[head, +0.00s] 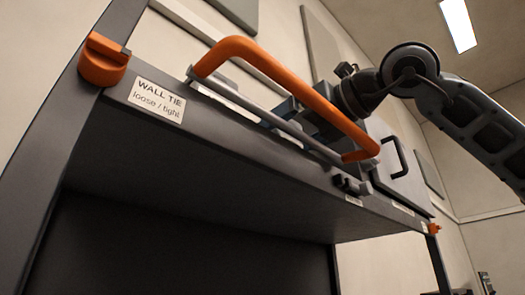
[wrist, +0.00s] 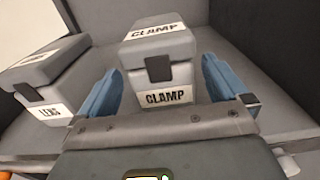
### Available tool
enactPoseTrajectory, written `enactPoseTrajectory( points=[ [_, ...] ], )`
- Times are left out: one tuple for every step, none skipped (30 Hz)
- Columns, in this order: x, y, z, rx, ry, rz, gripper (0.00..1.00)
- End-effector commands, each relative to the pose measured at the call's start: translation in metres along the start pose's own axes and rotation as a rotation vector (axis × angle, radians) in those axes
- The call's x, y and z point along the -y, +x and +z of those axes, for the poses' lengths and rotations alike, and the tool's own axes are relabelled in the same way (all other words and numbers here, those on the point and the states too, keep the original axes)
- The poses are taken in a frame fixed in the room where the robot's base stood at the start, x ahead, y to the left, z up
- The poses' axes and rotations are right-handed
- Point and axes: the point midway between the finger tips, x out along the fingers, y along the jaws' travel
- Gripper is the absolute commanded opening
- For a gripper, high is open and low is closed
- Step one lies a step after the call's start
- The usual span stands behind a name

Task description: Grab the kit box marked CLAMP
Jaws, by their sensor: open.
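The kit box marked CLAMP (wrist: 158,62) is grey, with a dark latch and white labels on its lid and front. It stands upright in the wrist view, straight ahead of my gripper (wrist: 160,72). My gripper is open, with one blue finger on each side of the box front. I cannot tell whether either finger touches it. In the head view my gripper (head: 290,108) shows partly behind an orange bar, high on the dark unit. I cannot make out the CLAMP box in the head view.
A second grey box (wrist: 48,75), its label seemingly LENS, stands left of the CLAMP box. The orange bar (head: 290,90) runs along the unit's front edge. A grey case with a black handle (head: 395,160) is at right.

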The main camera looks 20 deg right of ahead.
Motion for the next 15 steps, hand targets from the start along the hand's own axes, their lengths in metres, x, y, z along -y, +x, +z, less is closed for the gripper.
enactPoseTrajectory(
  points=[
    [0.0, 0.005, 0.002, -0.001, 0.001, 0.001, 1.0],
    [0.0, 0.008, 0.002, -0.001, 0.001, 0.001, 1.0],
    [0.0, 0.012, 0.003, -0.001, 0.001, 0.001, 1.0],
    [0.0, 0.016, 0.003, -0.002, 0.001, 0.001, 1.0],
    [0.001, 0.02, 0.003, -0.002, 0.001, 0.0, 1.0],
    [0.001, 0.026, 0.004, -0.002, 0.002, 0.001, 1.0],
    [0.001, 0.031, 0.004, -0.002, 0.002, 0.001, 1.0],
    [0.001, 0.035, 0.004, -0.002, 0.001, 0.001, 1.0],
    [0.001, 0.041, 0.003, -0.002, 0.002, 0.001, 1.0],
    [0.001, 0.045, 0.002, -0.002, 0.001, 0.001, 1.0],
    [0.001, 0.048, 0.002, -0.001, 0.001, 0.001, 1.0],
    [0.001, 0.051, 0.002, 0.0, 0.0, 0.001, 1.0],
    [0.001, 0.053, 0.001, 0.0, 0.0, 0.001, 1.0],
    [0.001, 0.054, 0.001, 0.0, 0.0, 0.001, 1.0],
    [0.001, 0.056, 0.0, -0.001, 0.0, 0.001, 1.0]
  ],
)
